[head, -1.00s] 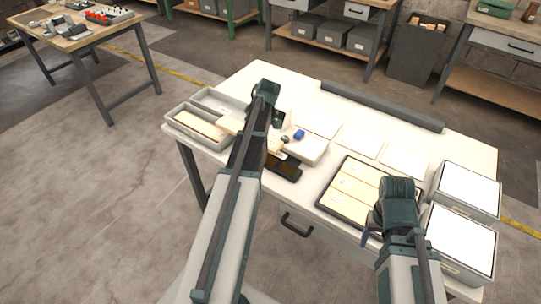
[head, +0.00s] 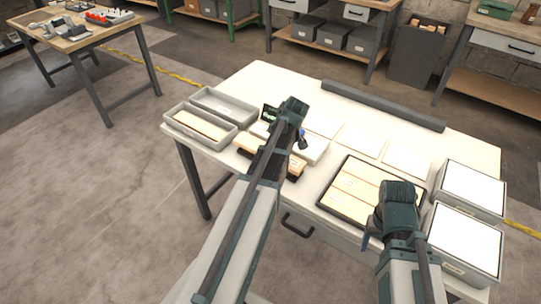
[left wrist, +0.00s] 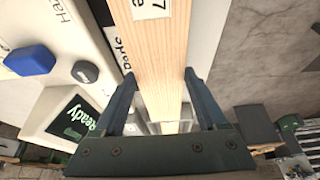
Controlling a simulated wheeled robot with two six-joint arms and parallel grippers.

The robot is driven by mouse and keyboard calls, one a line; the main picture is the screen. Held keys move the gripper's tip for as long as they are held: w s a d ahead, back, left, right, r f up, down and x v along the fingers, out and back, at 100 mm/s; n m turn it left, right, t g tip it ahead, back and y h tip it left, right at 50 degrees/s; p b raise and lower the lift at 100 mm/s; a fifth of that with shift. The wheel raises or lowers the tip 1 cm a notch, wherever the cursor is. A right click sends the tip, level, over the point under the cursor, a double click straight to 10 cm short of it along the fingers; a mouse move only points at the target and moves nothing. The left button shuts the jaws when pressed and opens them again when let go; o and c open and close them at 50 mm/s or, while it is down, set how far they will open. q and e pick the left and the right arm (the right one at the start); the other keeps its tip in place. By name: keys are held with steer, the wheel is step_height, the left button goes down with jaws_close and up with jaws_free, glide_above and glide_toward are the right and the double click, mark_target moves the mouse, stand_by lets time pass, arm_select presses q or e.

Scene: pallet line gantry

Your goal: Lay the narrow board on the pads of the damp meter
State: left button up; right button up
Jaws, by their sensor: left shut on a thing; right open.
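My left gripper (left wrist: 159,78) is shut on the narrow board (left wrist: 162,40), a pale wooden strip with a printed label. In the head view the board (head: 247,145) lies crosswise under my left wrist, partly hidden by it. It is above the dark base of the damp meter (head: 293,174); I cannot tell whether it touches the pads, which are hidden. The meter's dark screen (head: 269,113) stands behind and reads "Ready" in the left wrist view (left wrist: 74,121). My right gripper (head: 369,236) is open and empty near the bench's front edge.
A white box (head: 314,150) with a blue knob (left wrist: 29,61) stands close beside the meter. Grey trays (head: 233,108) are at the left, one holding boards. A black tray (head: 333,203) of boards and two bins (head: 466,241) are at the right. Pale cards (head: 361,138) lie behind.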

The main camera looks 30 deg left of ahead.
arm_select(q)
step_height(320, 180, down, 2)
steer(key=shift+f+b, duration=0.2)
steer(key=shift+b, duration=0.45)
steer(key=shift+r, duration=0.15)
arm_select(e)
step_height(320, 180, down, 2)
steer(key=shift+f, duration=0.1)
arm_select(q)
steer(key=o, duration=1.4)
steer(key=shift+o, duration=0.2)
steer(key=p+v, duration=1.1)
steer(key=v, duration=0.1)
arm_select(e)
step_height(320, 180, up, 11)
